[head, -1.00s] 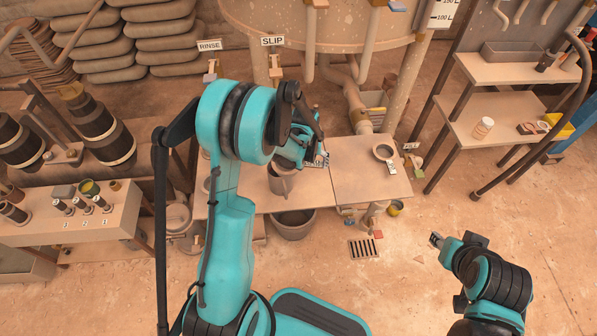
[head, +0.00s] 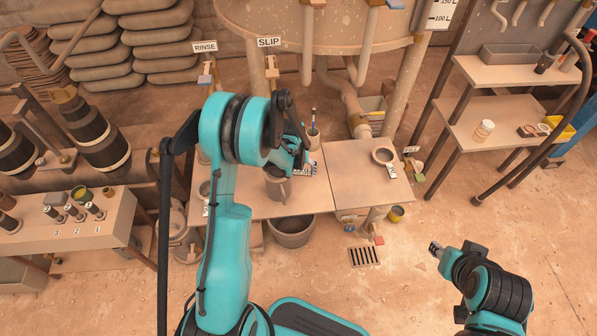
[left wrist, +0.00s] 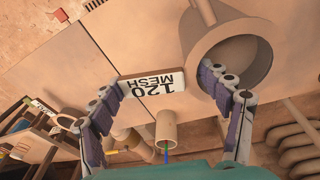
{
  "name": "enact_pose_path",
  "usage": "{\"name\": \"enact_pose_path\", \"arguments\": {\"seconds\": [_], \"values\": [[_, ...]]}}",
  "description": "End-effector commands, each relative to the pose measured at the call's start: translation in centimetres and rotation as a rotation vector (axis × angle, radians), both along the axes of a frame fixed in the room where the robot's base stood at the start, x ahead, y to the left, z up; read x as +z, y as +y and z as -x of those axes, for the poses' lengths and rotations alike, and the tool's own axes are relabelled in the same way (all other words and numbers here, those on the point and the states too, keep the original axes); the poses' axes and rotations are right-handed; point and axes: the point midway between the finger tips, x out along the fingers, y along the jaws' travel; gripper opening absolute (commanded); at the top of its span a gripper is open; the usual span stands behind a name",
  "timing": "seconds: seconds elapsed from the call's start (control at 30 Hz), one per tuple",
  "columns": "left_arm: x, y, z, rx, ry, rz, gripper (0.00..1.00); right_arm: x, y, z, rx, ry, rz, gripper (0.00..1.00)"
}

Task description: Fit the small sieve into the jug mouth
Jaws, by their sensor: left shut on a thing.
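My left gripper (head: 303,160) is over the middle of the table, just right of the grey jug (head: 277,188). In the left wrist view its fingers (left wrist: 160,98) stand wide on either side of a pale block lettered "120 MESH" (left wrist: 153,90), which I take for the small sieve's tag.
A pot with a tool (head: 313,138) stands behind the gripper. A ring-shaped piece (head: 384,156) sits on the right of the table (head: 350,190). A bucket (head: 291,230) is on the floor below. The SLIP sign (head: 269,42) and pipes are behind.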

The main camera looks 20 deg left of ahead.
Motion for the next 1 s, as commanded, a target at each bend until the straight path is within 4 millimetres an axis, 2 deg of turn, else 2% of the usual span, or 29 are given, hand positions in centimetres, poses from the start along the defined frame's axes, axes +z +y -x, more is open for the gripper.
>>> {"name": "enact_pose_path", "arguments": {"seconds": [0.03, 0.1, 0.43, 0.53, 0.67, 1.0], "values": [[-0.2, 0.0, 0.0, 0.000, 0.000, 0.000, 0.82, -0.2, 0.0, 0.0, 0.000, 0.000, 0.000, 0.35], [-0.1, 0.0, 0.0, 0.000, 0.000, 0.000, 0.98, -0.1, 0.0, 0.0, 0.000, 0.000, 0.000, 0.35], [0.0, 0.0, 0.0, 0.000, 0.000, 0.000, 0.98, 0.0, 0.0, 0.0, 0.000, 0.000, 0.000, 0.35], [0.5, 0.0, 0.0, 0.000, 0.000, 0.000, 0.98, 0.4, 0.0, 0.0, 0.000, 0.000, 0.000, 0.35], [2.7, 0.0, 0.4, 0.000, 0.000, 0.000, 0.98, 1.3, 0.0, 0.0, 0.000, 0.000, 0.000, 0.35], [9.9, 0.1, 1.7, 0.001, 0.000, 0.000, 0.98, 4.2, 0.0, 0.0, 0.000, 0.000, 0.000, 0.35]]}}
